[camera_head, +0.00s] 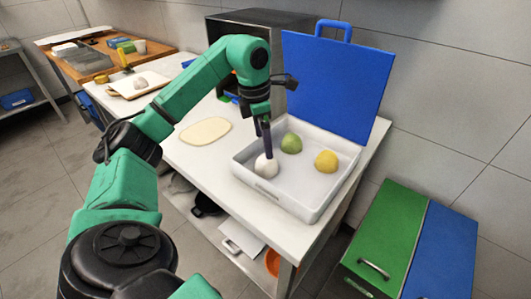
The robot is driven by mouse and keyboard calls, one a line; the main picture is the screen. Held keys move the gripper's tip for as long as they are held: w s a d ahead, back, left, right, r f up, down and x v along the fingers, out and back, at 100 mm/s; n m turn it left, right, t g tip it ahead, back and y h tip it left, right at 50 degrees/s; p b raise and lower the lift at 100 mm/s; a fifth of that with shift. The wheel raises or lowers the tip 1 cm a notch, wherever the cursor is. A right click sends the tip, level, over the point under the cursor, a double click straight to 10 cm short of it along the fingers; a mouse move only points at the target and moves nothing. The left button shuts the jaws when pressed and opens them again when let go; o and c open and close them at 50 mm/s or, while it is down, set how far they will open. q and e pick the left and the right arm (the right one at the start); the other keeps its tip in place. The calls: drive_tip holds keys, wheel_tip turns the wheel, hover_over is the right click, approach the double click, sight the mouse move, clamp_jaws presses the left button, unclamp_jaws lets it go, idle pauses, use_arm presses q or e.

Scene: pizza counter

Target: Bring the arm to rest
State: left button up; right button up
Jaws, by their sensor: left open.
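My left arm comes in from the lower left, bends at a high elbow and points down over a white tray (315,209). My left gripper (265,148) is open, with its dark fingers just above a white ball (266,167) in the tray's near-left part. I cannot tell whether the fingers touch the ball. My right gripper is not in view.
A blue board with a handle (336,80) stands upright behind the tray. A flat cream disc (205,131) lies on the white counter (188,160). A dark oven-like box (225,27) stands behind. Green (388,230) and blue (445,255) bins stand at right.

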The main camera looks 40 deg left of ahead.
use_arm(q)
drive_tip(key=r, duration=0.3)
drive_tip(key=r+p, duration=0.1)
drive_tip(key=shift+s+a+r, duration=0.2)
drive_tip(key=shift+s+r, duration=0.1)
drive_tip(key=shift+r, duration=0.1)
